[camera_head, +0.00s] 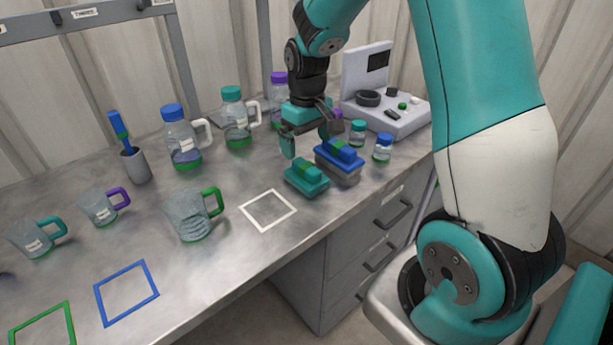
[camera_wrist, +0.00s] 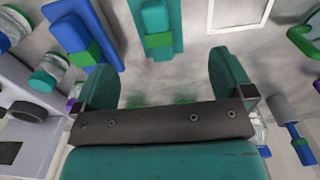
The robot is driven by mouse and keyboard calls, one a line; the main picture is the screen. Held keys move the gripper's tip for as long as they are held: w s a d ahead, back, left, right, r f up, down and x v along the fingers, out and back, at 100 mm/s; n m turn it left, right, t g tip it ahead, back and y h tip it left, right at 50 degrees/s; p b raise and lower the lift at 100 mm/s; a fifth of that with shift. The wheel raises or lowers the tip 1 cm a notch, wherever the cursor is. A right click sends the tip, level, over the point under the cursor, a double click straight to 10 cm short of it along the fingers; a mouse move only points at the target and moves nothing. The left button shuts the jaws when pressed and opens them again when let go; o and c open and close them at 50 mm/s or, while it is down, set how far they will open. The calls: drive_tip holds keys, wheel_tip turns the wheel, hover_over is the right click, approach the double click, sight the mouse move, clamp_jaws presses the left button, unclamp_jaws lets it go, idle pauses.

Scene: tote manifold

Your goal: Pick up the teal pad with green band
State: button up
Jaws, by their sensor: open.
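The teal pad with green band (camera_head: 306,180) lies flat on the grey bench near its front edge. In the wrist view the teal pad (camera_wrist: 157,40) shows at the top, cut off by the frame edge, ahead of the gap between the fingers. My gripper (camera_head: 307,142) is open and empty. It hangs above the bench, behind and above the teal pad, not touching it. The wrist view shows both teal fingers of my gripper (camera_wrist: 163,68) wide apart.
A blue pad with green band (camera_head: 340,153) sits close right of the teal pad. Small jars (camera_head: 382,147) and a grey device (camera_head: 395,115) stand further right. Bottles (camera_head: 183,140) stand behind left, a green-handled mug (camera_head: 192,216) left. A white square outline (camera_head: 268,226) is empty.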

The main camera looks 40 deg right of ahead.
sight(307, 165)
wheel_tip(307, 165, down, 5)
drive_tip(key=shift+r, duration=0.15)
drive_tip(key=f, duration=0.3)
drive_tip(key=f+p, duration=0.1)
drive_tip(key=f, duration=0.1)
drive_tip(key=shift+w+d+f, duration=0.1)
drive_tip(key=shift+w+d, duration=0.05)
drive_tip(key=shift+w, duration=0.15)
drive_tip(key=c, duration=1.1)
wheel_tip(307, 165, up, 20)
drive_tip(key=shift+r+b, duration=0.1)
drive_tip(key=shift+b, duration=0.2)
